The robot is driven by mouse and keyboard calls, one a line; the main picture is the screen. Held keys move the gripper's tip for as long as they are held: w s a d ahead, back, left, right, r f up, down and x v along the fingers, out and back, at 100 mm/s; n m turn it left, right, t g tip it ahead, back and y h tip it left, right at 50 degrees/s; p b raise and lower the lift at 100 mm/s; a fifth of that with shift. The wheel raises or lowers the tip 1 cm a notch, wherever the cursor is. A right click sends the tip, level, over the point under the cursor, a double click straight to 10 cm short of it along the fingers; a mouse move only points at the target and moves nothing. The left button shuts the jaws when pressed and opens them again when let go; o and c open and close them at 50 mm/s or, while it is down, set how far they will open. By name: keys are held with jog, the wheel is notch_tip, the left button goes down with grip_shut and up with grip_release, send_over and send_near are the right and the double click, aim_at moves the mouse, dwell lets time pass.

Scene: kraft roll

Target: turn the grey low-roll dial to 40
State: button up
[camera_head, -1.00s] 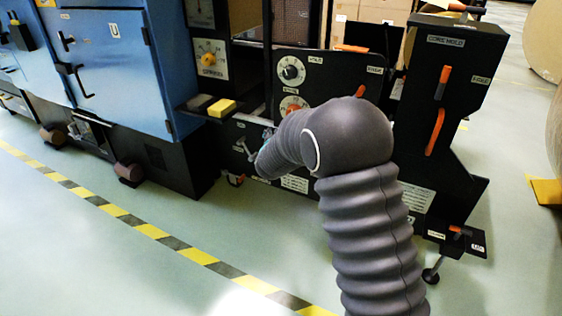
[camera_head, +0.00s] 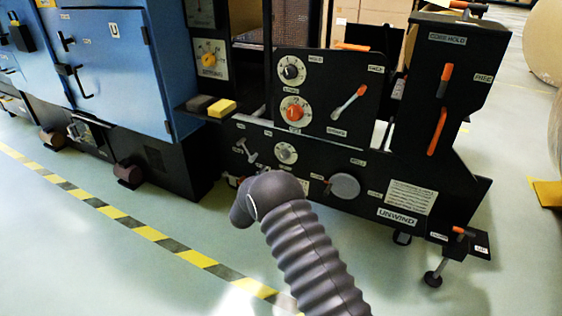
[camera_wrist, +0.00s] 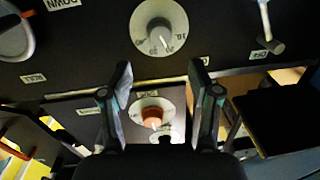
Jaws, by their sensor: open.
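A grey dial (camera_head: 285,153) with a pale scale sits on the lower black panel in the head view. It also shows large at the top of the wrist view (camera_wrist: 158,25), where the picture is turned over. Some scale numbers show around its lower edge there, but I cannot tell its exact setting. My gripper (camera_wrist: 161,66) is open and empty. Its two fingers stand apart below the grey dial in the wrist view, one to each side of its line, not closed on it. In the head view my gripper is hidden behind my arm.
An orange dial (camera_head: 294,110) and a black dial (camera_head: 291,69) sit above on the upright panel, beside a red-tipped lever (camera_head: 348,102). A grey round disc (camera_head: 344,186) is right of the grey dial, a T-handle (camera_head: 246,150) left. A yellow block (camera_head: 222,108) lies on a ledge.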

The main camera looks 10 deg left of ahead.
aim_at(282, 158)
jog(key=x, duration=1)
jog(key=shift+b, duration=0.35)
jog(key=shift+s, duration=0.1)
jog(key=c, duration=1.2)
